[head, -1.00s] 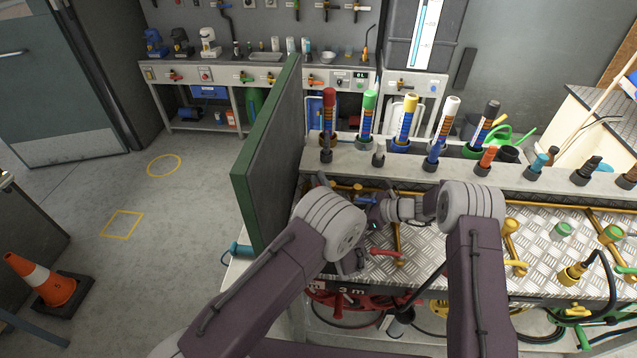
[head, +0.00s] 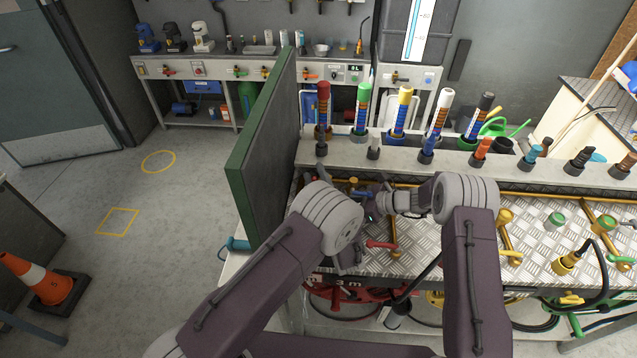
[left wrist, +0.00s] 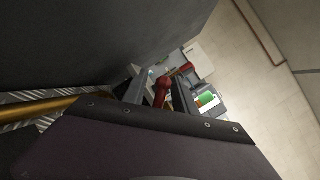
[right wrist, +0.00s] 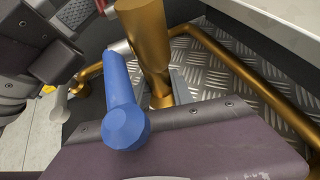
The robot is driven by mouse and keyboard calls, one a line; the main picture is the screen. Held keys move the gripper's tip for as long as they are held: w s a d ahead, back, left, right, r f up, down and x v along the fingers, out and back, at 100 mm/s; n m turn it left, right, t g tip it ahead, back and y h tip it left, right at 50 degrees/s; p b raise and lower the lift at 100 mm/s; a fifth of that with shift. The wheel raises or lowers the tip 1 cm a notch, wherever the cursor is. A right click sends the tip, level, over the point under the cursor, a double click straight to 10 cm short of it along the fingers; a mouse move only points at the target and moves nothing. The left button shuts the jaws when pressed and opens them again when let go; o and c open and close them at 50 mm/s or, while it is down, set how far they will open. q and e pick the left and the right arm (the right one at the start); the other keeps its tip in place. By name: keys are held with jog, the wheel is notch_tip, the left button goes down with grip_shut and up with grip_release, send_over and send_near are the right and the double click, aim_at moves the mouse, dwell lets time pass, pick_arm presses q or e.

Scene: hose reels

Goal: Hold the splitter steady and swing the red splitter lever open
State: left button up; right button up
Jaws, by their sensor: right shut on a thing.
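The brass splitter (head: 393,232) stands on the tread-plate bench top, with its red lever (head: 380,244) pointing left. In the right wrist view the splitter's brass body (right wrist: 148,45) is large and close, with a blue lever (right wrist: 122,105) in front of it. My right gripper (right wrist: 160,88) is shut on the brass body; the blue lever hides part of the jaws. My left gripper (head: 350,255) is near the left end of the red lever. In the left wrist view a red handle (left wrist: 161,90) shows between its parted fingers, with a gap on each side.
A dark green-edged panel (head: 262,150) rises close beside my left arm. A brass rail (head: 540,196) runs along the bench, with more valves (head: 505,235) to the right. A row of coloured hose nozzles (head: 403,110) stands behind. A cone (head: 38,280) is on the floor.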

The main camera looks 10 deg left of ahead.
pick_arm(q)
jog(key=v, duration=1.1)
jog(key=shift+s, duration=0.25)
jog(key=shift+d, duration=0.1)
jog(key=w+a+r, duration=0.1)
jog(key=w+a, duration=0.1)
jog(key=w, duration=0.3)
jog(key=w+a+r+t+y, duration=0.1)
jog(key=w+a, duration=0.2)
jog(key=w, duration=0.3)
jog(key=shift+w+a+r, duration=0.2)
jog(key=shift+a+r, duration=0.05)
jog(key=shift+r, duration=0.05)
jog(key=shift+c, duration=0.2)
